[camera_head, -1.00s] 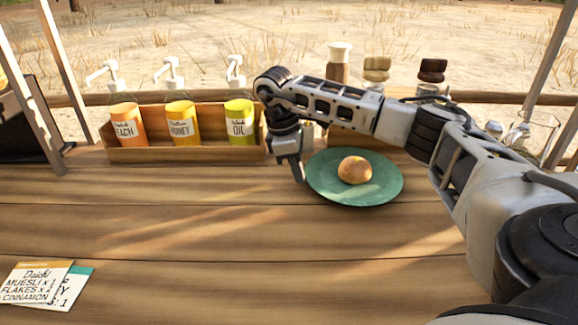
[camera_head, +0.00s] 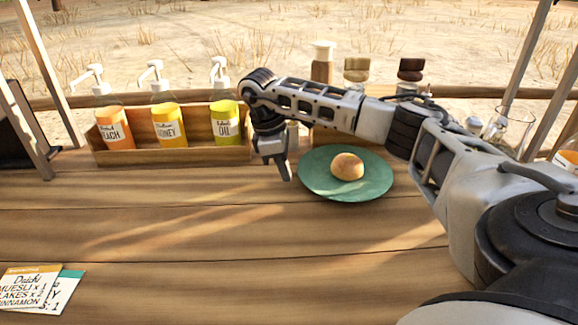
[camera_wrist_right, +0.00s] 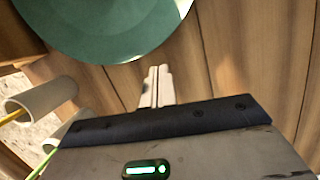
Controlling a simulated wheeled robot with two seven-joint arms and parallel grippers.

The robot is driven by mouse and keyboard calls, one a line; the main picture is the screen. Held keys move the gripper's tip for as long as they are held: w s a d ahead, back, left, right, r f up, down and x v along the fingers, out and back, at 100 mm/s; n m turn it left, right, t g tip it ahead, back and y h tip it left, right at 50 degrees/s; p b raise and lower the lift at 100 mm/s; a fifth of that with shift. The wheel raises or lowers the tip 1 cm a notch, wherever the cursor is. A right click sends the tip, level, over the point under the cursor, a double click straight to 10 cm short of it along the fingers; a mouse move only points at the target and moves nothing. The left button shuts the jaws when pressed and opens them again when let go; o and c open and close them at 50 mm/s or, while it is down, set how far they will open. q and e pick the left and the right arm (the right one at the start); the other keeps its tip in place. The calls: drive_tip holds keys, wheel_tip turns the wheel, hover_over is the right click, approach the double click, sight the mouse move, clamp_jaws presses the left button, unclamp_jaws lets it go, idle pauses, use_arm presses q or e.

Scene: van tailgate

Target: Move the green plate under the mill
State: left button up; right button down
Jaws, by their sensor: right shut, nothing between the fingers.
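The green plate (camera_head: 318,183) lies flat on the wooden counter with a round bun (camera_head: 347,166) on it. My right gripper (camera_head: 286,177) points down just left of the plate. Its fingers are shut and empty; whether they touch the rim is unclear. In the right wrist view the shut fingertips (camera_wrist_right: 157,72) are apart from the plate (camera_wrist_right: 110,32) at the top. Several tall containers with caps or knobs stand behind the plate, one brown with a pale top (camera_head: 322,65). I cannot tell which is the mill; my arm partly hides them. My left gripper is not in view.
A wooden crate (camera_head: 190,153) with peach, honey and oil pump bottles stands at the back left. A glass jug (camera_head: 508,128) is at the back right. Order cards (camera_head: 28,282) lie at the front left. The counter's middle is clear.

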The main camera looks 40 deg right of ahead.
drive_tip(key=shift+w+a+r, duration=0.45)
drive_tip(key=shift+w+a, duration=0.1)
drive_tip(key=shift+w, duration=0.1)
drive_tip(key=shift+w+a+r, duration=0.45)
drive_tip(key=shift+w+a, duration=0.05)
drive_tip(key=shift+w, duration=0.1)
drive_tip(key=s+p+v, duration=0.1)
drive_tip(key=v, duration=0.7)
drive_tip(key=shift+w, duration=0.25)
drive_tip(key=shift+d+r, duration=0.1)
